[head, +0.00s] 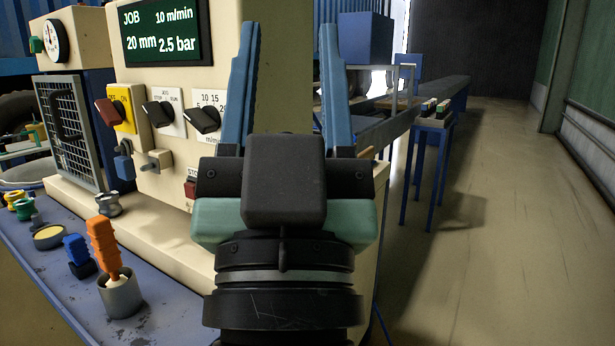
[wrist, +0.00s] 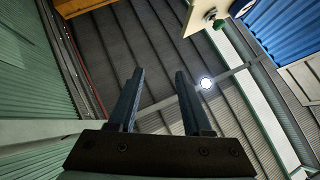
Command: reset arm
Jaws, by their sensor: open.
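My gripper (head: 288,90) stands upright in the middle of the head view, in front of the cream machine panel. Its two blue fingers are wide apart with nothing between them. In the wrist view my gripper (wrist: 158,100) points up toward the roof, again open and empty. My gripper and wrist hide part of the panel's right side and the bench behind.
The cream panel (head: 225,55) has a job display (head: 160,30) and several knobs. A blue bench (head: 60,290) at left holds a metal cup (head: 121,292) with an orange-handled tool (head: 103,245). Open floor (head: 490,230) lies right, past a small blue table (head: 432,122).

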